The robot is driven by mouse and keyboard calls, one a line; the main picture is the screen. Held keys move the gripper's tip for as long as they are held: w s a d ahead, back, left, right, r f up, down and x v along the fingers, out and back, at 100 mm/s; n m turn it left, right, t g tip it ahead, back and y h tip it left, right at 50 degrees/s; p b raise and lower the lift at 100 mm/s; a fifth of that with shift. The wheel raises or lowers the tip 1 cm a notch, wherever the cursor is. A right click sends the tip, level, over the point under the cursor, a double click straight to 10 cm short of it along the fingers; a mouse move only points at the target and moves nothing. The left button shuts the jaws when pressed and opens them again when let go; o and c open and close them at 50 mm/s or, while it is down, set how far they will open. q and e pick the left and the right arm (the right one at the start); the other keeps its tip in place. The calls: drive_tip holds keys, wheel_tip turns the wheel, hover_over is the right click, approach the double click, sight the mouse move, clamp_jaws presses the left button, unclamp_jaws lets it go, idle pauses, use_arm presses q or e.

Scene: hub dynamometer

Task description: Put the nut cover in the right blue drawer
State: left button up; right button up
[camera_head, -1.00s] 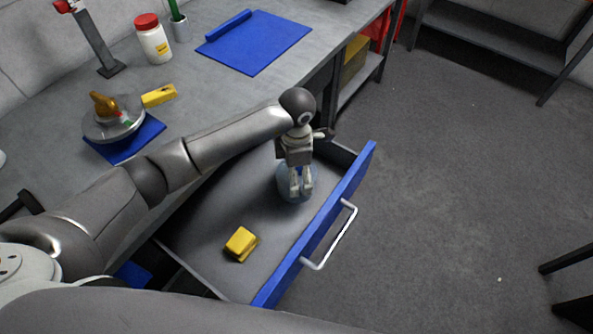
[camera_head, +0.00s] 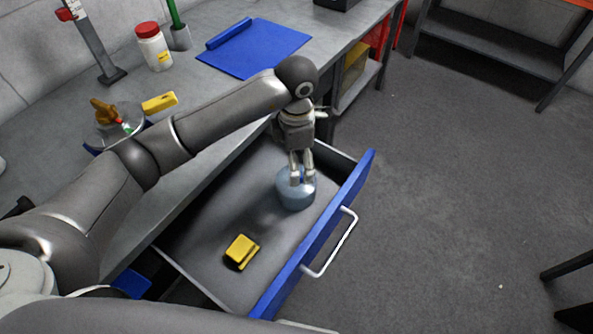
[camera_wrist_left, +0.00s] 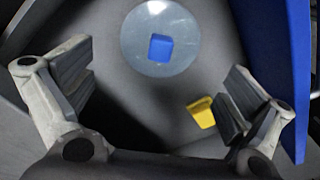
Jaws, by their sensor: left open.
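The nut cover (camera_head: 296,194), a round grey-blue piece with a small blue block on top, rests inside the open blue drawer (camera_head: 318,238), near its far end. It also shows in the left wrist view (camera_wrist_left: 160,38) with the blue block in its middle. My left gripper (camera_head: 302,176) is above the nut cover, pointing down. In the left wrist view my left gripper (camera_wrist_left: 158,88) has its fingers spread wide, with nothing between them. The head view partly hides the cover's top behind the fingers. My right gripper does not show.
A yellow block (camera_head: 241,250) lies in the drawer, nearer the near end. The floor right of the drawer is clear.

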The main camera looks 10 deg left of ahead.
use_arm(q)
drive_tip(key=shift+r, duration=1.85)
